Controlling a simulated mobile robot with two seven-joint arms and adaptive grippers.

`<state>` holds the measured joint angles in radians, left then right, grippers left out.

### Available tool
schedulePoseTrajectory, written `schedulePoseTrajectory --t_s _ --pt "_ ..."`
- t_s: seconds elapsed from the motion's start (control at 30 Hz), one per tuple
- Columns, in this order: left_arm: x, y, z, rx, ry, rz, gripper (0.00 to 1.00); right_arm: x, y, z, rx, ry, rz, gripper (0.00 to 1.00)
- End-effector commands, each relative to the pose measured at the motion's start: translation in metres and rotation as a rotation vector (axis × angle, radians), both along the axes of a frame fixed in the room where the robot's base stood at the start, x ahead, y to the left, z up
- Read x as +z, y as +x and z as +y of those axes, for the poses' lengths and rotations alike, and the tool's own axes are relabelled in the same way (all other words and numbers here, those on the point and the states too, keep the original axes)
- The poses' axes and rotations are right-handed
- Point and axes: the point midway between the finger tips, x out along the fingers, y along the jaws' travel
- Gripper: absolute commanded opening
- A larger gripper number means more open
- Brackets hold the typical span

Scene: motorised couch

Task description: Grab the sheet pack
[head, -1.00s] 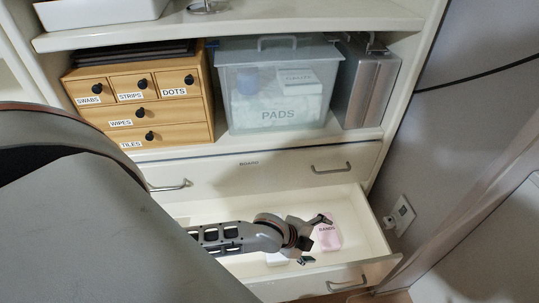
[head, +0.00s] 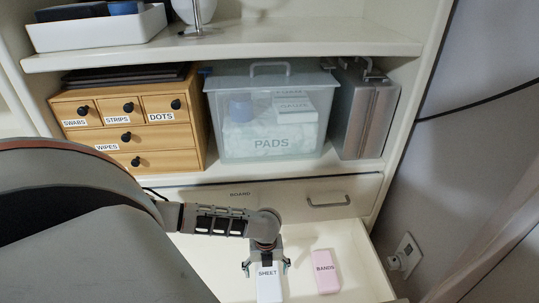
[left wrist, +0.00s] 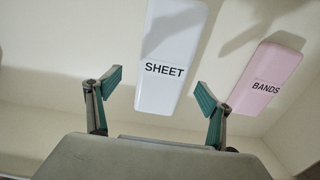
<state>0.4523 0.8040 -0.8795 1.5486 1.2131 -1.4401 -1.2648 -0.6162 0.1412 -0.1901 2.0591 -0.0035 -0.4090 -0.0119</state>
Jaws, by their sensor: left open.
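The sheet pack (head: 268,284) is a white box labelled SHEET, lying in the open lower drawer. It also shows in the left wrist view (left wrist: 170,55), upper middle. My left gripper (head: 266,266) is over the drawer at the label end of the pack. In the left wrist view its two green-padded fingers (left wrist: 157,92) are spread wide, one toward each side of the pack, with nothing held between them. I cannot tell how high the fingers are above the drawer floor. My right gripper does not show.
A pink pack labelled BANDS (head: 325,270) lies right of the sheet pack in the open drawer (head: 355,262). Above are a closed drawer (head: 260,199), a wooden drawer box (head: 130,120), a clear PADS bin (head: 268,115) and a metal case (head: 362,110).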

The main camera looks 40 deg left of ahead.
Motion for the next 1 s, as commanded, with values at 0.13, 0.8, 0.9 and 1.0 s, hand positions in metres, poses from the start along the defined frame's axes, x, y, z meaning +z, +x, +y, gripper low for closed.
schedulePoseTrajectory --t_s 0.13,0.8,0.9,1.0 --pt "-0.029 0.004 0.000 0.002 -0.001 0.008 0.81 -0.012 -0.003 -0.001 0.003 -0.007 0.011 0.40" --pt "-0.042 0.007 0.001 0.002 -0.001 -0.001 0.34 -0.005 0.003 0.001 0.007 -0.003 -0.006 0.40" --pt "-0.042 0.007 0.001 0.002 0.000 -0.001 0.34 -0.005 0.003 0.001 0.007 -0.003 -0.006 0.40" --pt "-0.042 0.007 0.001 0.002 -0.001 -0.001 0.34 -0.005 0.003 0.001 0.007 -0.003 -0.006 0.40"
